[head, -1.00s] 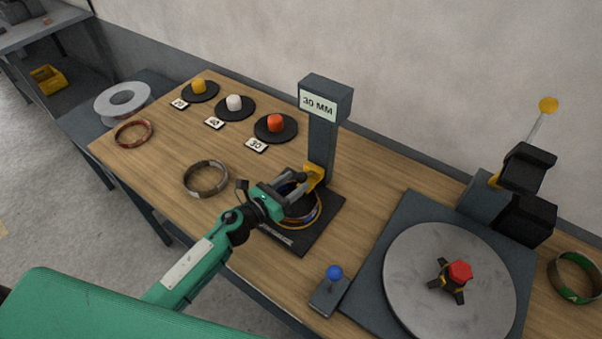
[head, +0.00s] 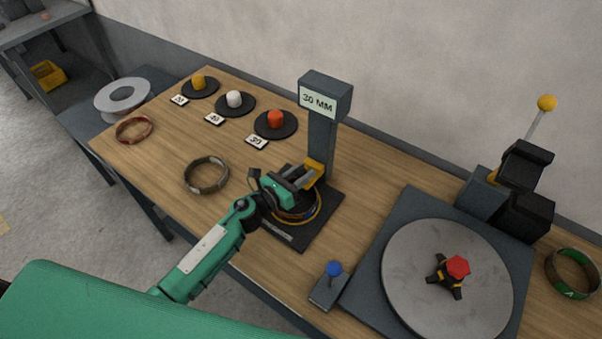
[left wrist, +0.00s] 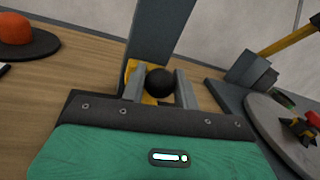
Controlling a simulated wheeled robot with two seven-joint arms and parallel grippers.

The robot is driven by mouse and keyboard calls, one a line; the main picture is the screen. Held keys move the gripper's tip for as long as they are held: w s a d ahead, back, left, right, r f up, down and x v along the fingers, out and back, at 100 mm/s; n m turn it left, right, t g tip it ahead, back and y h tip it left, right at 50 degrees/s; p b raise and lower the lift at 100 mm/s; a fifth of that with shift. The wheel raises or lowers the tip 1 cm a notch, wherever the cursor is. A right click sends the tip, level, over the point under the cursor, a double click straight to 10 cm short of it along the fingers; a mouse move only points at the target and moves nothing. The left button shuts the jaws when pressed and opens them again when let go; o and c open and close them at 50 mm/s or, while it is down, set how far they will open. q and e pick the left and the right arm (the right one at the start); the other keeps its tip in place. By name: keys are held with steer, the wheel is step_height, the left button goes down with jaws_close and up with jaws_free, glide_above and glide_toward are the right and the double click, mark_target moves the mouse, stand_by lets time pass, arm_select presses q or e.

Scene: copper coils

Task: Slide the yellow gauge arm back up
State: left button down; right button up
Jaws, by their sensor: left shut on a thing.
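The yellow gauge arm (head: 315,170) sits low on the dark gauge column (head: 322,145), which carries a "30 MM" sign. Its black ball knob (left wrist: 160,82) is between the fingers of my left gripper (head: 307,179) in the left wrist view. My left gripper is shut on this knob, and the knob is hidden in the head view. Part of the yellow arm also shows behind the fingers in the left wrist view (left wrist: 131,72). Below the gripper, a coil (head: 297,216) lies on the black gauge base (head: 322,219), partly covered by my gripper. My right gripper is not in view.
A grey turntable (head: 415,275) with a red knob stands at the right, near a blue-knobbed lever (head: 334,269). A brown coil (head: 206,174) lies left of the gauge. Labelled discs with coloured knobs, such as the orange one (head: 275,118), stand behind it.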

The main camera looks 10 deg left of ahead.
arm_select(q)
step_height(320, 180, up, 6)
steer(key=p, duration=0.4)
steer(key=shift+r, duration=0.1)
steer(key=shift+w, duration=0.1)
steer(key=c, duration=1.2)
jaws_free()
steer(key=shift+o, duration=0.6)
steer(key=shift+s+a+f, duration=0.25)
steer(key=shift+s, duration=0.1)
steer(key=b+v, duration=0.4)
steer(key=v, duration=0.9)
steer(key=shift+r+b, duration=0.2)
steer(key=shift+b, duration=0.2)
